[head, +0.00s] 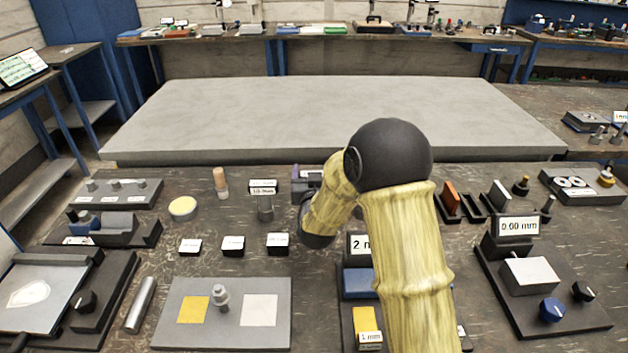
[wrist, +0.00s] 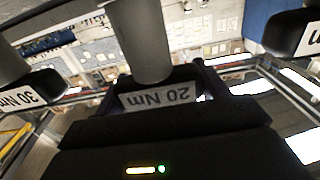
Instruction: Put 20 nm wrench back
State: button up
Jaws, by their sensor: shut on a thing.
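In the wrist view, my gripper (wrist: 155,88) is shut on the 20 nm wrench (wrist: 143,40). The wrench shows as a thick grey cylinder rising from a dark part with an upside-down "20 Nm" label, between my two dark fingers. Whether the wrench touches a holder cannot be told.
In the wrist view, a 30 Nm piece (wrist: 32,92) is close on the left and another dark labelled piece (wrist: 295,35) on the right. In the head view, the bench holds a grey plate (head: 222,335), a dial block (head: 530,275) and several small blocks. A large grey slab (head: 330,110) lies behind, bare.

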jog(key=shift+f, duration=1.15)
jog(key=shift+f, duration=0.15)
jog(key=o, duration=1.3)
jog(key=shift+c, duration=0.2)
jog(key=shift+s, duration=0.1)
jog(key=s, duration=0.7)
jog(key=shift+s+b, duration=0.15)
jog(key=shift+b, duration=0.25)
